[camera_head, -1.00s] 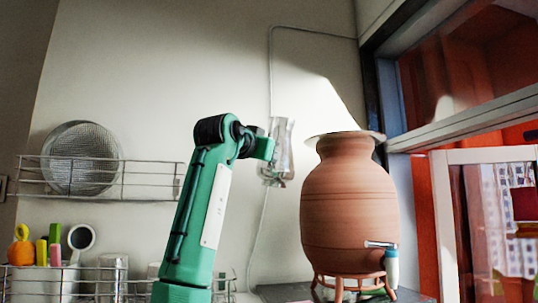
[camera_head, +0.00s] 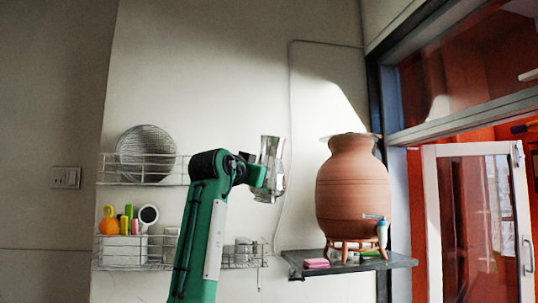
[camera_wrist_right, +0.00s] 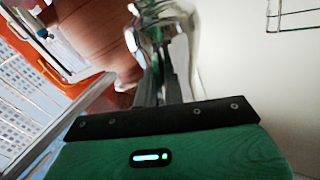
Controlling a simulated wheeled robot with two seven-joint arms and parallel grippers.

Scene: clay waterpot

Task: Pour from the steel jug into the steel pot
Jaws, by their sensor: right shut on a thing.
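The steel jug (camera_head: 271,160) hangs in the air left of the clay waterpot (camera_head: 353,190), tilted slightly. My right gripper (camera_head: 260,178) is shut on the jug. In the right wrist view, the jug (camera_wrist_right: 194,40) stands between the dark fingers, partly cut off by the top edge. The clay waterpot (camera_wrist_right: 100,35) shows beside it, also cut off. A pale, flat lid or dish (camera_head: 350,136) covers the waterpot's top. I cannot pick out a steel pot with certainty. My left gripper is not in view.
The waterpot stands on a small stand on a dark wall shelf (camera_head: 300,260) with a pink sponge (camera_head: 316,263). Wire racks on the left hold a round metal sieve (camera_head: 145,153), utensils and steel cups (camera_head: 243,248). An open window frame (camera_head: 430,200) stands at the right.

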